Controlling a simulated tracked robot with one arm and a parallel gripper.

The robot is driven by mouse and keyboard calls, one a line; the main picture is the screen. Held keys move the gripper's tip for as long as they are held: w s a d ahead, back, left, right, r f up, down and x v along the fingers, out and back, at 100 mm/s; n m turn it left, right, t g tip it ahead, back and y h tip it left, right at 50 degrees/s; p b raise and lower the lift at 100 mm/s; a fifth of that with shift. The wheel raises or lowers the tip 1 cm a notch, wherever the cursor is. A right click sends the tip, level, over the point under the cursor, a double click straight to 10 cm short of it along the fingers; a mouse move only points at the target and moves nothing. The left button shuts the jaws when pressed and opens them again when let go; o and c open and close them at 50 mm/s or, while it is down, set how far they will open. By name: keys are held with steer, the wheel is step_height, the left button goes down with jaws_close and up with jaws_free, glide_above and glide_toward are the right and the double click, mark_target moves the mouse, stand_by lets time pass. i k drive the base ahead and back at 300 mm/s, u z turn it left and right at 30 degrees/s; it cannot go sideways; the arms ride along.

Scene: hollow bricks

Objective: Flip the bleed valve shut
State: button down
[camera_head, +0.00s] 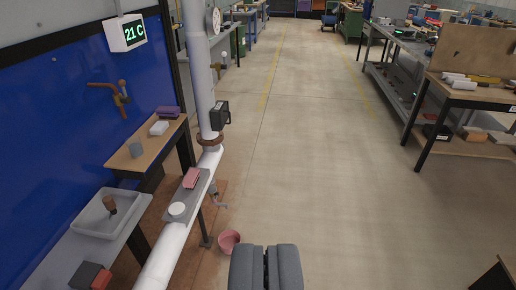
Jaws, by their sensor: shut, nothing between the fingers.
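My gripper (265,262) shows at the bottom centre, its two dark grey fingers closed together with nothing between them. A small grey valve with a lever (217,195) sticks out from the right side of the white pipe, above a pink bucket (229,241); it looks like the bleed valve. It is small here, and I cannot tell its lever's exact position. My gripper is apart from it, below and to its right in the picture. A brown tap-like fitting (121,97) is on the blue wall at left.
A grey sink (92,222) and a wooden shelf (125,160) stand left. Workbenches (467,95) line the right. The middle floor is clear.

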mark_target(224, 67)
steer(key=z, duration=0.1)
steer(key=i, duration=2.55)
steer(key=u, duration=0.35)
steer(key=i, duration=0.95)
steer(key=u, duration=0.25)
